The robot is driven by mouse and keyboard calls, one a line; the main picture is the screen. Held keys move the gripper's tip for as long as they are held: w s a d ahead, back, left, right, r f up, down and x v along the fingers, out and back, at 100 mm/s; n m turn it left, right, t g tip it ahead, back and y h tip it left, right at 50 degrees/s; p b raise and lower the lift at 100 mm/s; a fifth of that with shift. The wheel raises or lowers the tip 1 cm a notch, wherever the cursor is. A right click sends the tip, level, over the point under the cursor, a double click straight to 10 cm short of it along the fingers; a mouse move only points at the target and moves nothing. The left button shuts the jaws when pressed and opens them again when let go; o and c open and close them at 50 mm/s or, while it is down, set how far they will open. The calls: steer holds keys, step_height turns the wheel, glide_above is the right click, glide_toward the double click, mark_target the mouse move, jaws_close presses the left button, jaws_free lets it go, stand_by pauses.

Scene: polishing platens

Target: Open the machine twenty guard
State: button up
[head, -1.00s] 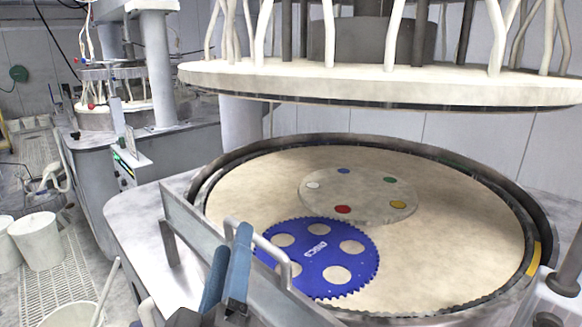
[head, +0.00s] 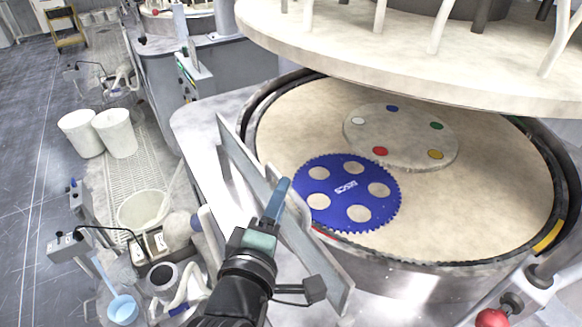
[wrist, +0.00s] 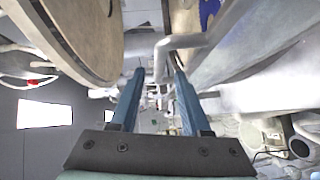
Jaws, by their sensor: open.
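The guard (head: 232,150) is a narrow pale grey panel standing upright along the front left of the round platen (head: 490,200). My gripper (head: 282,184) is open at the outer face of the guard, its blue fingers pointing up. In the wrist view, the guard's bent grey handle (wrist: 180,41) reaches between the tips of my gripper (wrist: 159,72). I cannot tell whether the fingers touch it.
A blue toothed disc (head: 345,188) and a pale disc with coloured dots (head: 410,150) lie on the platen. The large upper plate (head: 400,70) hangs above. White buckets (head: 115,133), a pail (head: 142,212) and a red knob (head: 491,318) stand around the machine.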

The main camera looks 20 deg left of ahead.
steer(key=w+p, duration=0.1)
steer(key=w, duration=0.6)
steer(key=shift+w+a+f, duration=0.15)
steer(key=shift+a+f, duration=0.3)
jaws_close()
stand_by(1.0)
